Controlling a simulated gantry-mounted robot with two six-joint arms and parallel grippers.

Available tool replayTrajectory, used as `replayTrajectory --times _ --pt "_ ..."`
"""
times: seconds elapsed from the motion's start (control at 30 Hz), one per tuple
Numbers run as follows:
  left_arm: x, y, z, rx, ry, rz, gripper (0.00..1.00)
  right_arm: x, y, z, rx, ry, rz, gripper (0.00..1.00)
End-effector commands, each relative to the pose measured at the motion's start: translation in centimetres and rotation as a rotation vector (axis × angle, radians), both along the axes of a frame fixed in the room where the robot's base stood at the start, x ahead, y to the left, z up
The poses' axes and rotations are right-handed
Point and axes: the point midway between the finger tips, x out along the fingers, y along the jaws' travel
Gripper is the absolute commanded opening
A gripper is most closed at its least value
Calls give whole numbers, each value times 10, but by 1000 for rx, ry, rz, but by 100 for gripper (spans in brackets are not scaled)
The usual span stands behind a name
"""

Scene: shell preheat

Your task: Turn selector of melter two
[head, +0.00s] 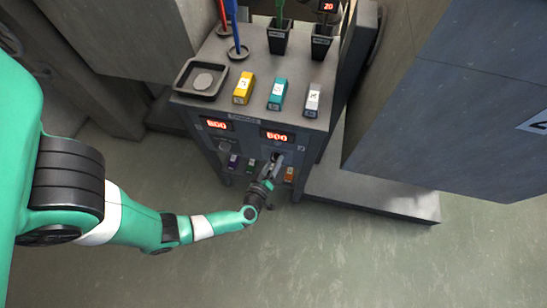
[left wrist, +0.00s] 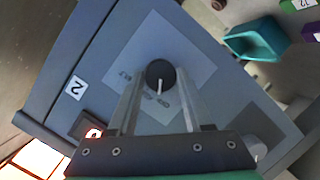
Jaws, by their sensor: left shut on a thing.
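The selector of melter two (left wrist: 159,74) is a dark round knob with a white pointer line, on a grey panel plate with printed letters. The label "2" (left wrist: 75,88) is beside it in the left wrist view. My left gripper (head: 274,161) is at the front of the dark melter cabinet, below the right red display (head: 277,136). In the left wrist view its two fingers lie on either side of the knob and are shut on it. In the head view the gripper hides the knob. My right gripper is not in view.
A left display (head: 217,125) also reads 600. Yellow (head: 243,88), teal (head: 277,94) and grey (head: 313,100) blocks and a black tray (head: 201,80) are on the cabinet top. Small coloured blocks sit low in the cabinet front. A large grey cabinet (head: 450,110) stands at right.

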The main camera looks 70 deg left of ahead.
Motion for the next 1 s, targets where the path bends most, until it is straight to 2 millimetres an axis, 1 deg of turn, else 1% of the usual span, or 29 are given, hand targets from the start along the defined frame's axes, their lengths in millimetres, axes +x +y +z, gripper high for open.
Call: replayTrajectory --times 0.03,0.2,0.3,0.5,0.7,1.0 --pt "1 -1 8 18 33 -1 0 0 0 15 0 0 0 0" --pt "2 -1 8 96 157 -1 0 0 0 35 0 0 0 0" --pt "3 -1 7 139 228 -1 0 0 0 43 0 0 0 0" --pt "3 -2 4 215 353 0 0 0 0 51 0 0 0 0" --pt "4 -2 3 266 437 1 0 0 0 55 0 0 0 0" --pt "4 -2 2 295 485 1 0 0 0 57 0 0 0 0"
